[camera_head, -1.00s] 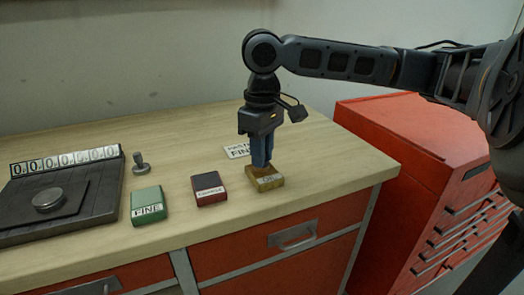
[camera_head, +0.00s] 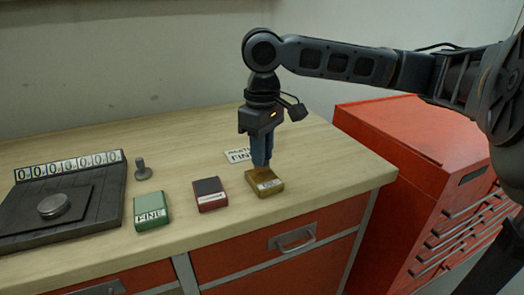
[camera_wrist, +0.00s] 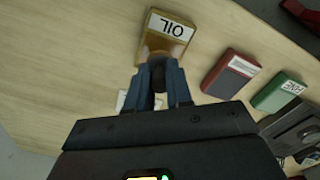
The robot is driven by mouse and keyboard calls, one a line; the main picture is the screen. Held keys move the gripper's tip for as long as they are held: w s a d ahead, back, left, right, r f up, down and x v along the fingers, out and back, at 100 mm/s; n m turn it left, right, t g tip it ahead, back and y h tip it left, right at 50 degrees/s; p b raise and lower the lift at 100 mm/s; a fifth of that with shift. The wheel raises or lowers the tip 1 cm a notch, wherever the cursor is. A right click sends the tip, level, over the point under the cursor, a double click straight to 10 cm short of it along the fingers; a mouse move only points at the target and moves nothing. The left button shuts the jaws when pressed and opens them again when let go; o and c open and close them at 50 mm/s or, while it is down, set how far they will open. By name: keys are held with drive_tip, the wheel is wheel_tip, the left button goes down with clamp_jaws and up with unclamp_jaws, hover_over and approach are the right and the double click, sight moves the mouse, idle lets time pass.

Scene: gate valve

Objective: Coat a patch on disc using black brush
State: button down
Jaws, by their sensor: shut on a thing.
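The disc (camera_head: 54,206) is a small grey round piece on a dark plate at the left of the bench. My gripper (camera_head: 261,164) points down above the brass-coloured OIL box (camera_head: 265,187) near the bench's front right. Its blue fingers are shut on a dark thing, which shows between them in the wrist view as the black brush (camera_wrist: 158,76). Most of the brush is hidden by the fingers. A brownish bit shows below the fingertips, at the box top; I cannot tell whether it touches. The box also shows in the wrist view (camera_wrist: 165,35), its label upside down.
A dark red box (camera_head: 209,194) and a green FINE box (camera_head: 151,210) stand between the OIL box and the dark plate (camera_head: 100,205). A small grey peg (camera_head: 143,169) stands behind the green box. A white label card (camera_head: 238,155) lies behind my gripper.

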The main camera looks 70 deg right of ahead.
drive_tip(key=shift+r+p, duration=2.1)
drive_tip(key=shift+r, duration=0.45)
